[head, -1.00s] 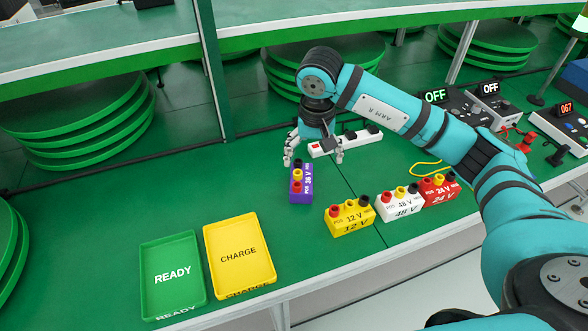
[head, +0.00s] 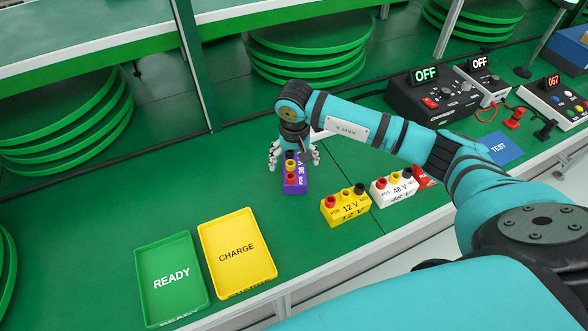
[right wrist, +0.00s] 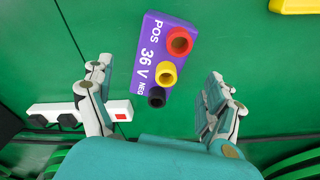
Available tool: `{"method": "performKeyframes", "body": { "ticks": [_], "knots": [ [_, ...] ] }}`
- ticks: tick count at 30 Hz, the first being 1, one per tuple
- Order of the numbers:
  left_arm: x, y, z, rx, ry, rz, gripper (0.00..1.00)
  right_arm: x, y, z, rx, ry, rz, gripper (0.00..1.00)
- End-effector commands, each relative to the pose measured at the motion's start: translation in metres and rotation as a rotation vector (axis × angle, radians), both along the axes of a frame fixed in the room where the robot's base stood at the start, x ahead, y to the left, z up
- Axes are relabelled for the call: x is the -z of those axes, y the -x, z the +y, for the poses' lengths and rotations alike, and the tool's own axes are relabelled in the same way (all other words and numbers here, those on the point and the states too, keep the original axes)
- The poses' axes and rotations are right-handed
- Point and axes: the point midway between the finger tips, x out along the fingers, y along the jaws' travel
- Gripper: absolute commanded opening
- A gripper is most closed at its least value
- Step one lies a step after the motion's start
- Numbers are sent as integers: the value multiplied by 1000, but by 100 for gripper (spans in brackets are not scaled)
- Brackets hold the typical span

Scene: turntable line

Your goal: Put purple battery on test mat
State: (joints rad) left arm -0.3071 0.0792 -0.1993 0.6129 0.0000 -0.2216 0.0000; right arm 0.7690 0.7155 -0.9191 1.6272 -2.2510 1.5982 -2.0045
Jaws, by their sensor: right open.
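The purple battery (head: 296,181), marked 36 V with red, yellow and black terminals, stands on the green bench. My right gripper (head: 294,157) is open just behind and above it in the head view. In the right wrist view the purple battery (right wrist: 160,62) lies ahead of and between the spread fingers of my right gripper (right wrist: 160,105), and neither finger appears to touch it. The blue test mat (head: 503,148) lies at the right of the bench, partly hidden by my right arm. My left gripper is not in view.
A yellow 12 V battery (head: 345,207), a white 48 V battery (head: 393,188) and a partly hidden red battery (head: 425,178) stand to the right. Green READY (head: 171,280) and yellow CHARGE (head: 238,253) trays lie front left. A charger (head: 438,97) stands behind my arm. A power strip (right wrist: 78,113) lies near the gripper.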

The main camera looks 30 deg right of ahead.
Motion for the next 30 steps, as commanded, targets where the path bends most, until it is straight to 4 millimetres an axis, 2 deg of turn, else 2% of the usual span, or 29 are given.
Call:
{"method": "performKeyframes", "body": {
  "ticks": [3, 6, 10, 15, 23, 30],
  "knots": [
    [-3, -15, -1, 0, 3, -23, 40, 6, -1, 0, -1, 0, 0, 88],
    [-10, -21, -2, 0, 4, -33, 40, 15, -2, -1, 0, -1, 4, 88],
    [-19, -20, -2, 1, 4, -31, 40, 34, -6, -4, 2, -1, 5, 88],
    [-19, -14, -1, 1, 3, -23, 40, 53, -9, -5, 0, 0, 1, 88],
    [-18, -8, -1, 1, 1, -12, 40, 56, -9, -5, -2, 1, -1, 88],
    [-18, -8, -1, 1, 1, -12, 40, 56, -9, -5, -1, 1, -1, 57]
  ]
}}
